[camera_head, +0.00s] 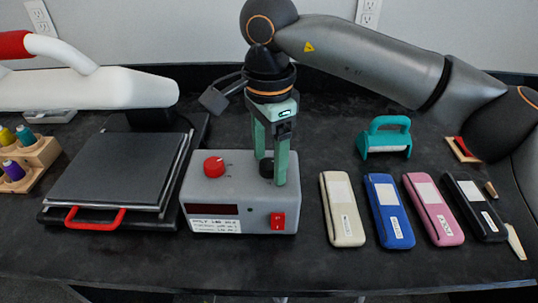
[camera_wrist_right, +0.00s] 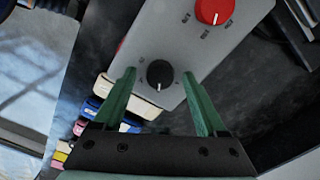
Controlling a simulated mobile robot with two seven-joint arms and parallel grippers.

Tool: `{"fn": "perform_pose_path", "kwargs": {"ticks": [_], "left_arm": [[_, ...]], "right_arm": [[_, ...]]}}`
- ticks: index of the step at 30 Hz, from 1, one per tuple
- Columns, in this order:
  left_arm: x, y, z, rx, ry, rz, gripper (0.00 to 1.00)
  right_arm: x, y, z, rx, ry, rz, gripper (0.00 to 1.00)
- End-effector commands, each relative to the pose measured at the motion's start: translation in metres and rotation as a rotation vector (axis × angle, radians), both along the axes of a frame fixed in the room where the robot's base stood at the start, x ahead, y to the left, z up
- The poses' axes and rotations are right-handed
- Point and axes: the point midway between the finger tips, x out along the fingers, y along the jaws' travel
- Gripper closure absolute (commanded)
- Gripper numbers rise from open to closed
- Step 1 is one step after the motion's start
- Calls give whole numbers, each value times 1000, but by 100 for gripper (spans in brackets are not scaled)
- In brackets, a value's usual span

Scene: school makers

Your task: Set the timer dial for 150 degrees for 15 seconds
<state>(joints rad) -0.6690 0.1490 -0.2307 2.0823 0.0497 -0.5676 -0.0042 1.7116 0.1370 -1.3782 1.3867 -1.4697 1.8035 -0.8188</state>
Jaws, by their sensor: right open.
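A grey control box (camera_head: 240,205) stands on the dark bench with a red dial (camera_head: 214,167), a black dial (camera_head: 266,168), a dark display (camera_head: 213,209), a white label (camera_head: 215,226) and a red switch (camera_head: 278,221). My right gripper (camera_head: 268,166) points down over the black dial, its green fingers open. In the right wrist view the black dial (camera_wrist_right: 160,74) lies between the two fingertips, with gaps at both sides. Its white pointer line faces the gripper's palm. The red dial (camera_wrist_right: 213,10) is beyond it. The label's text is too small to read fully. My left gripper is not in view.
A heat press (camera_head: 120,170) with a red front handle (camera_head: 95,219) stands left of the box. Several cases, from a cream one (camera_head: 342,208) to a black one (camera_head: 475,208), lie to the right. A teal tool (camera_head: 385,138) stands behind them. The bench's front strip is clear.

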Motion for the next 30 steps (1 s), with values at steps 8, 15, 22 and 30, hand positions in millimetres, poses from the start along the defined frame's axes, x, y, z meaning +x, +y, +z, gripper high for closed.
{"fn": "perform_pose_path", "kwargs": {"ticks": [8,15,22,30], "left_arm": [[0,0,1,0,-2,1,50],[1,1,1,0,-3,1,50],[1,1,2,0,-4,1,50],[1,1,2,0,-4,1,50]], "right_arm": [[0,0,0,0,0,0,47],[0,0,0,0,0,0,74],[0,0,1,1,0,0,100],[0,0,1,1,0,-7,100]]}}
